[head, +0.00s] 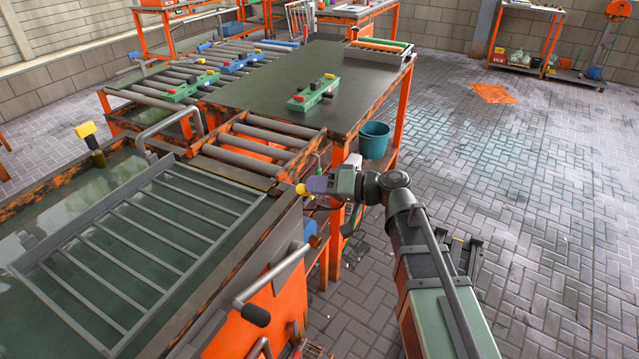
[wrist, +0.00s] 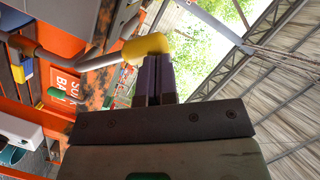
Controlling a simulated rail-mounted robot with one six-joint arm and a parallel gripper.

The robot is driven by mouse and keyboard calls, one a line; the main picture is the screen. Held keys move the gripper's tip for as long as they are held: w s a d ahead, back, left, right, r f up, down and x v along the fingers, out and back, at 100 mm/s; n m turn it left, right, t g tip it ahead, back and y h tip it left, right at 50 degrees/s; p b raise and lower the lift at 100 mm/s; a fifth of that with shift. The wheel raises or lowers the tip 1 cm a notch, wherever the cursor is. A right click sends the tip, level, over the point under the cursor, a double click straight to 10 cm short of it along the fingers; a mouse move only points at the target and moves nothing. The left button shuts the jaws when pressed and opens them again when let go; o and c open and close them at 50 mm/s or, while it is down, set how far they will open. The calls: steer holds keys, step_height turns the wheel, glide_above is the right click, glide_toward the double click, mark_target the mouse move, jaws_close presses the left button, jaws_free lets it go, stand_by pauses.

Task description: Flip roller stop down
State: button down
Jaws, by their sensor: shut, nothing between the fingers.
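The roller stop appears to be the bent grey bar (wrist: 60,58) with a yellow grip (wrist: 146,47) in the wrist view. The yellow grip also shows in the head view (head: 301,189), beside the short roller section. My gripper (head: 310,184) is at the right of this grip, its purple fingers shut and empty. In the wrist view the fingertips (wrist: 158,58) are right at the yellow grip and overlap its end. I cannot tell whether they touch it. Most of the bar is hidden in the head view.
The short roller section (head: 262,140) lies between the water tank with its grey rack (head: 150,245) and the dark-topped table (head: 270,80). A teal bucket (head: 374,140) hangs by the table's corner. A black-gripped lever (head: 256,315) sticks out in front. The paved floor at right is open.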

stand_by(0.3)
steer(key=d+r+p, duration=0.4)
steer(key=d, duration=0.8)
steer(key=shift+s+d, duration=0.25)
steer(key=shift+s, duration=0.05)
